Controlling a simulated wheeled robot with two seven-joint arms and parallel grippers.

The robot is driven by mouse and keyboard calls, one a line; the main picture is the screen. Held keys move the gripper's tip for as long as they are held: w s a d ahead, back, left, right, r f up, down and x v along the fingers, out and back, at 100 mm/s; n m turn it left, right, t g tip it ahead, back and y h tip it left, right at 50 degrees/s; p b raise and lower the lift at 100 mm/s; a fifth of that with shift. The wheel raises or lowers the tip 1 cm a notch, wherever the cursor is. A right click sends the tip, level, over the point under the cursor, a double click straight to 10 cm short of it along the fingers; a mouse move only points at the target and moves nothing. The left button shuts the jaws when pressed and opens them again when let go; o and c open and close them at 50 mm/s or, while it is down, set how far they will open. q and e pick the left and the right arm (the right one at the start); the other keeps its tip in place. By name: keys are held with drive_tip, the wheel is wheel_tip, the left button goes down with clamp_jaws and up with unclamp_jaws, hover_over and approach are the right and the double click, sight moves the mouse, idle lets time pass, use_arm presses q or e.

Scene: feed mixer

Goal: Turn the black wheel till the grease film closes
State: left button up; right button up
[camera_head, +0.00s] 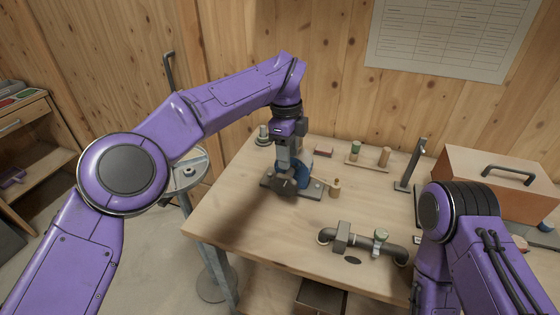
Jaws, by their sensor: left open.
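My left gripper (287,179) points down over a small machine with a blue body (304,178) on a dark base plate (318,193) at the table's middle left. The gripper is open, its fingers close around or just in front of a small dark round part that may be the black wheel. The gripper hides much of this part, and I cannot tell whether they touch. No grease film can be made out. My right arm shows at the lower right, but its gripper is out of view.
The wooden table (240,205) also bears a dark pipe with a valve (381,241) at the front, a rack with green and brown cylinders (366,163), an upright dark stand (410,165) and a large brown toolbox (490,170) at right. A round metal stool-like stand (186,173) is left of the table.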

sight(284, 185)
use_arm(q)
drive_tip(key=shift+a+f+n+y+b, duration=0.1)
drive_tip(key=shift+f+n+y+b, duration=0.25)
drive_tip(key=shift+f, duration=0.45)
drive_tip(key=f, duration=0.3)
drive_tip(key=w+a+f+p, duration=0.1)
drive_tip(key=shift+w+a+f, duration=0.1)
drive_tip(key=shift+f, duration=0.3)
drive_tip(key=f, duration=0.1)
drive_tip(key=f+p, duration=0.1)
drive_tip(key=f, duration=0.3)
drive_tip(key=shift+s+d+f+p, duration=0.1)
drive_tip(key=shift+s+d+p, duration=0.15)
drive_tip(key=shift+d+p, duration=0.15)
drive_tip(key=shift+a+f, duration=0.1)
drive_tip(key=shift+f, duration=0.2)
drive_tip(key=shift+w+a+f, duration=0.1)
drive_tip(key=shift+w+a, duration=0.05)
clamp_jaws()
